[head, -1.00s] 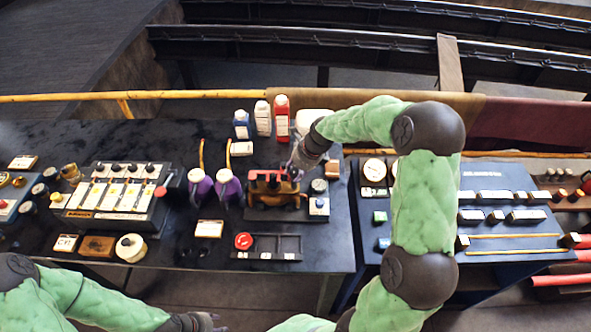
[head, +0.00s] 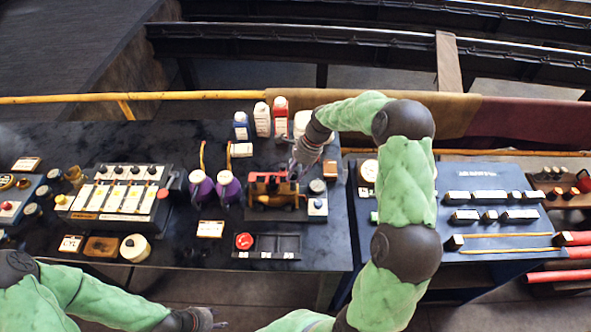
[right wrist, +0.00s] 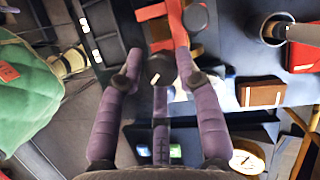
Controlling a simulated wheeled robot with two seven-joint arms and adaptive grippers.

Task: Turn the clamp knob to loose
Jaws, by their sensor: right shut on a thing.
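The clamp knob (right wrist: 160,70), round and black with a pale pointer mark, sits between the purple fingers of my right gripper (right wrist: 157,80) in the right wrist view. The gripper is shut on it. In the head view my right gripper (head: 297,168) is at the back right of the small orange-brown locomotive (head: 268,186) on its stand, and it hides the knob there. My left gripper (head: 203,318) is low at the bottom edge, away from the bench things; its finger opening is unclear.
A tray with a red knob (head: 244,241) lies in front. A blue panel (head: 485,178) is at right.

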